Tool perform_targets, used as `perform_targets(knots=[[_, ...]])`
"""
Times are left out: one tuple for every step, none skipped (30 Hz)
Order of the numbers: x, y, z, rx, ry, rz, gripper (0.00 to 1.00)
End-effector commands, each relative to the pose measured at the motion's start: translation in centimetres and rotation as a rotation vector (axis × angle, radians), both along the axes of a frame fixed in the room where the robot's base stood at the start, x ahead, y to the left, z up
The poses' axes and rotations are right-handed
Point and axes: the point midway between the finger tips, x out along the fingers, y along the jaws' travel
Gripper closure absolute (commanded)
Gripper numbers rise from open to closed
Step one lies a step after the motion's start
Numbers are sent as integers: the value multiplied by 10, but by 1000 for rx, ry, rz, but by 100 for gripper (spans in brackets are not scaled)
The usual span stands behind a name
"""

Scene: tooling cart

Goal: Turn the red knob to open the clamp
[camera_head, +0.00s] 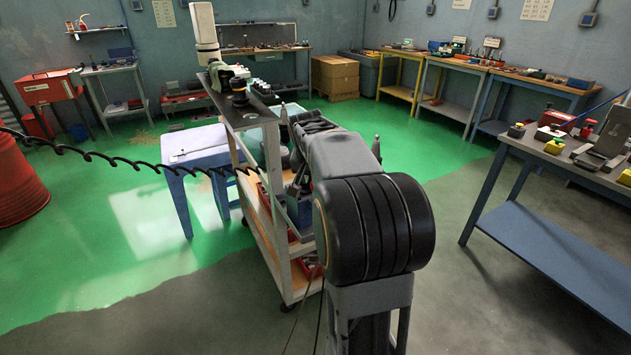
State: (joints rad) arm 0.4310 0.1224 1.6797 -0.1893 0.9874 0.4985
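The tooling cart (277,165) stands in the middle, with a narrow dark top and light shelves below. On its top are a small dark round item with a yellowish band (239,88) and several dark and pale small parts. I cannot make out a red knob or a clamp for certain; they may be hidden or too small. My own arm, grey with a large black joint, fills the centre right and covers part of the cart. I cannot make out my gripper.
A pale-topped blue table (195,145) stands left of the cart. A black coiled cable (120,163) stretches from the left edge to the cart. A red barrel (18,180) is at far left, a blue-grey workbench (560,165) at right. Green floor (120,240) lies open at front left.

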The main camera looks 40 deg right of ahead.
Motion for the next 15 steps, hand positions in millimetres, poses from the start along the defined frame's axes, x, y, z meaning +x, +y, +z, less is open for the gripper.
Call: perform_targets(knots=[[-2,3,12,-3,-6,1,59],[-4,5,18,-2,-5,1,59],[-6,8,26,-2,-5,1,59],[-8,9,32,-2,-4,1,59],[-9,11,38,-2,-5,1,59],[-11,13,45,-2,-5,1,59],[-13,15,51,-2,-4,1,59],[-15,17,56,-2,-4,1,59],[-16,19,63,-1,-5,1,59],[-17,21,68,-2,-4,1,59],[-19,22,72,-1,-3,1,59],[-21,24,78,0,-3,1,59],[-22,25,82,-1,-3,1,59],[-23,26,85,-1,-3,1,59],[-24,28,90,0,-3,1,59]])
